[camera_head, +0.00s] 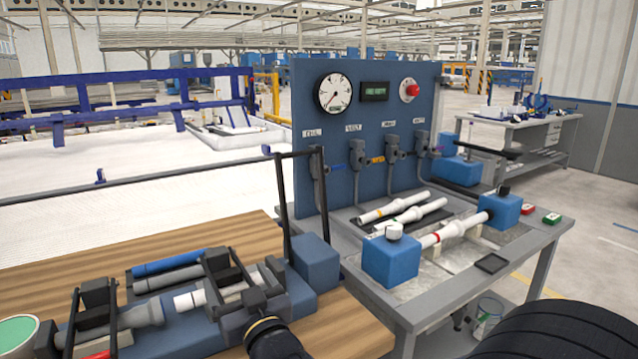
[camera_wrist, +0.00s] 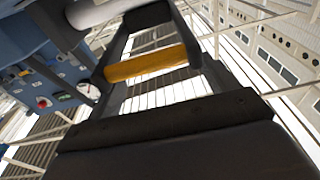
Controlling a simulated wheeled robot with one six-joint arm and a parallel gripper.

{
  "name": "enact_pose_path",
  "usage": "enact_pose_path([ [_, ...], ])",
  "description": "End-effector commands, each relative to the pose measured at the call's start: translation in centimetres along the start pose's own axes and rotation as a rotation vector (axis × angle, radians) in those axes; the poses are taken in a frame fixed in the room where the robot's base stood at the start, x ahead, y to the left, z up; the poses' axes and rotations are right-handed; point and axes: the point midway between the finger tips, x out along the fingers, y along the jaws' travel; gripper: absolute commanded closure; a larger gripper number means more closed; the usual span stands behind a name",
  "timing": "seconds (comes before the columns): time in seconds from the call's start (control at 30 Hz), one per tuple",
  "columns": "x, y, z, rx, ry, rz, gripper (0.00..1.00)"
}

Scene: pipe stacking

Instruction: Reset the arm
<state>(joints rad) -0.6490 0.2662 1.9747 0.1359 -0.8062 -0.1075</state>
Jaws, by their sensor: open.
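In the wrist view, black parts of my gripper (camera_wrist: 155,45) fill the middle and bottom. The blue test panel shows at the left of that view, tilted. In the head view, my gripper cannot be told apart surely from the dark parts near the wooden bench. A dark ribbed part at the lower right corner hides the floor there. A grey and white pipe (camera_head: 188,301) lies in the clamp fixture on the wooden bench (camera_head: 228,237).
The blue panel (camera_head: 383,102) stands behind the grey test table. White pipes (camera_head: 394,206) lie on a black rack there. A red-banded pipe (camera_head: 453,230) spans two blue blocks (camera_head: 391,262). Blue and grey tubes (camera_head: 168,262) lie behind the fixture. The bench's rear left is clear.

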Motion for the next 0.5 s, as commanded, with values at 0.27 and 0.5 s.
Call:
enact_pose_path([
  [0.27, 0.4, 0.0, -1.3, 0.0, -0.05, 0.0, 0.18],
  [0.5, 0.7, 0.0, -1.9, 0.0, -0.093, 0.0, 0.18],
])
